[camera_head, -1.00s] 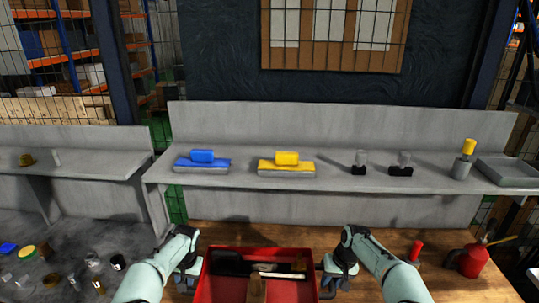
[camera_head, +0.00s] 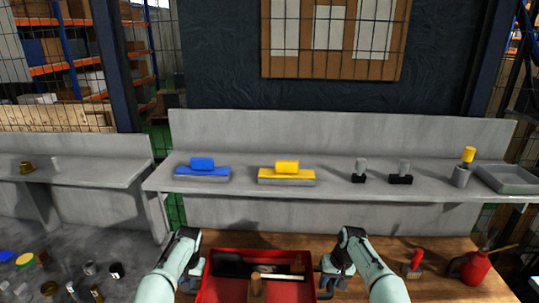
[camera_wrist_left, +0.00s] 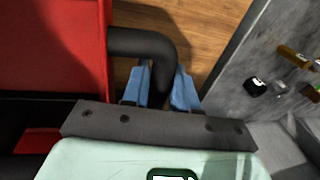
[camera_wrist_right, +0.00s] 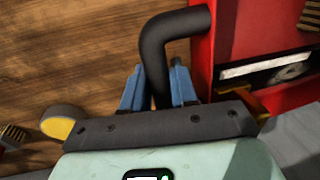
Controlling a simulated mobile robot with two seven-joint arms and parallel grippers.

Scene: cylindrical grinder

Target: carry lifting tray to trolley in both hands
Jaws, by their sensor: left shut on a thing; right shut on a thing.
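The lifting tray is a red open box (camera_head: 258,254) at the bottom middle of the head view, with tools lying inside it. It has a black handle on each side. My left gripper (camera_head: 192,282) is shut on the left handle (camera_wrist_left: 150,42), its blue fingers on both sides of the bar in the left wrist view. My right gripper (camera_head: 330,283) is shut on the right handle (camera_wrist_right: 160,45), also with a blue finger on each side. I cannot tell how high the tray is above the wooden top. I see no trolley that I can make out.
The wooden bench top (camera_head: 405,250) lies below. A grey shelf (camera_head: 330,180) behind holds a blue block (camera_head: 203,168), a yellow block (camera_head: 287,168) and small tools. A red can (camera_head: 472,268) and a red-handled tool (camera_head: 415,262) stand at right. A grey table with small parts lies left.

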